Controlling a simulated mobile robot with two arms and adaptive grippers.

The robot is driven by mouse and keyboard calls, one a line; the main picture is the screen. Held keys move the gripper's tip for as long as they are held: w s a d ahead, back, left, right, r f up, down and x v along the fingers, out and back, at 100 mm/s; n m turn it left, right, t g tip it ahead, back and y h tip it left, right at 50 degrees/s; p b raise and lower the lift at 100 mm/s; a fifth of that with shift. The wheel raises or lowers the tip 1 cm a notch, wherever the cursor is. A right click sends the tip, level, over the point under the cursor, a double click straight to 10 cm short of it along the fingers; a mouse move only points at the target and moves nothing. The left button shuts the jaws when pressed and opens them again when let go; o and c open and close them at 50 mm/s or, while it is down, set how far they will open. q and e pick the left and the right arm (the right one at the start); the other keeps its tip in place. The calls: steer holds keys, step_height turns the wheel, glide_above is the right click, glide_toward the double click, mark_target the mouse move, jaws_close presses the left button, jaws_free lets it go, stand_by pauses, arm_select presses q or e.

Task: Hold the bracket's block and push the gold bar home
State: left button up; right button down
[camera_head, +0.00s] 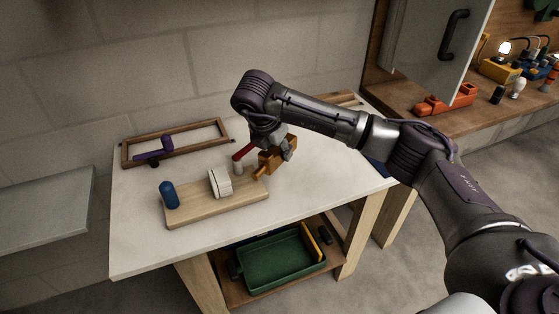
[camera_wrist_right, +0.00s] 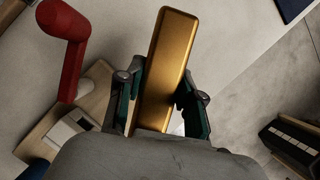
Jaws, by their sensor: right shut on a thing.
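My right gripper (camera_head: 284,149) is shut on the gold bar (camera_head: 271,162), above the right end of the wooden board. In the right wrist view, the gold bar (camera_wrist_right: 166,65) stands lengthwise between the two green-padded fingers (camera_wrist_right: 160,100). A pale block (camera_head: 220,182), which looks like the bracket's block, sits upright on the board. The block also shows in the right wrist view (camera_wrist_right: 68,130), to the left of my gripper and apart from the bar. My left gripper is not in view.
The wooden board (camera_head: 190,215) carries a blue rounded peg (camera_head: 169,195). A red handle (camera_head: 243,152) is close to my right gripper. A wooden frame (camera_head: 215,124) and a purple part (camera_head: 165,143) lie at the back left. The table's front left is clear.

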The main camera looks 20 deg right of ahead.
steer(key=m, duration=0.1)
steer(key=w+m+g, duration=0.1)
steer(key=m, duration=0.2)
steer(key=shift+w+d+r+g+h, duration=0.2)
steer(key=shift+r+g+h, duration=0.05)
steer(key=shift+g+h, duration=0.05)
steer(key=m, duration=0.1)
steer(key=m+g, duration=0.1)
steer(key=shift+w+d+r+m, duration=0.1)
steer(key=shift+w+d+m, duration=0.1)
steer(key=shift+d+m, duration=0.1)
steer(key=shift+f, duration=3.25)
